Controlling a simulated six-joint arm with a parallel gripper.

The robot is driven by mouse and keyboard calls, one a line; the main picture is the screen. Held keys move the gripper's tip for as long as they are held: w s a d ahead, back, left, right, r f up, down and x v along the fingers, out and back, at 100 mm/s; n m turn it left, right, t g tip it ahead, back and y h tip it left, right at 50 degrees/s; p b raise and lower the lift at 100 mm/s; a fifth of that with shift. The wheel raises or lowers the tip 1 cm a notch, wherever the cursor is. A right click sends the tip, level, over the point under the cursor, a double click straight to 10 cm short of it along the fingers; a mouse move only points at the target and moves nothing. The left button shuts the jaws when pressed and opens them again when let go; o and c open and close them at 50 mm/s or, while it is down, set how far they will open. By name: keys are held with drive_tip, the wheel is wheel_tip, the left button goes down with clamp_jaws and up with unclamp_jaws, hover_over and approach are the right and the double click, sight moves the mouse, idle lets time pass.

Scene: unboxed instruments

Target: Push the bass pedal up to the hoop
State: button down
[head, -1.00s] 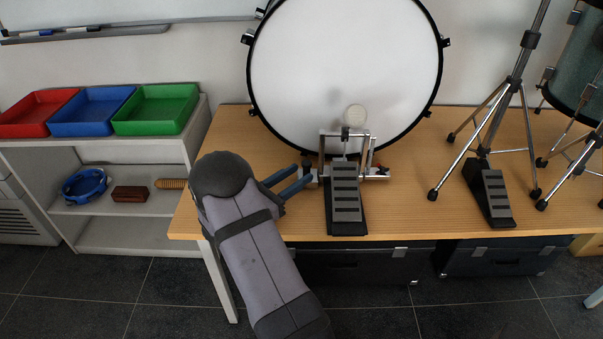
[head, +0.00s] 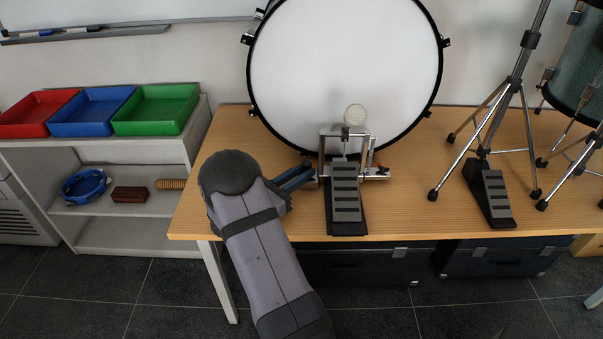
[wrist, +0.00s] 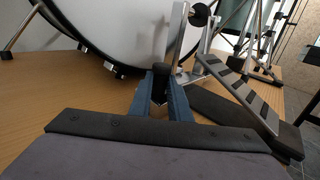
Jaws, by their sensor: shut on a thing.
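The bass pedal (head: 345,200) stands on the wooden table in front of the bass drum (head: 340,65), with its ribbed footboard toward the front edge and its round pale beater up before the drum head. The drum's black hoop (head: 262,121) curves down behind the pedal's metal frame; I cannot tell whether they touch. My gripper (head: 309,172) is at the pedal's left side. In the wrist view its blue fingers (wrist: 160,88) are shut on a dark upright knob (wrist: 160,70) beside the pedal frame. The footboard (wrist: 240,92) shows to the right there.
A stand with a second pedal (head: 490,192) is to the right on the table (head: 410,215). A shelf (head: 130,230) with red, blue and green trays stands at the left. Dark cases (head: 345,266) lie under the table. The tabletop between the two pedals is clear.

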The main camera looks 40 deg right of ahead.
drive_tip(key=shift+w+d+r, duration=0.15)
drive_tip(key=shift+w+d, duration=0.95)
drive_tip(key=shift+w+d+b, duration=0.2)
drive_tip(key=shift+b, duration=0.1)
drive_tip(key=shift+w+r, duration=0.1)
drive_tip(key=shift+r, duration=0.15)
drive_tip(key=c, duration=1.6)
unclamp_jaws()
drive_tip(key=shift+d, duration=0.1)
drive_tip(key=shift+c, duration=0.2)
drive_tip(key=shift+f, duration=0.15)
drive_tip(key=shift+a, duration=3.7)
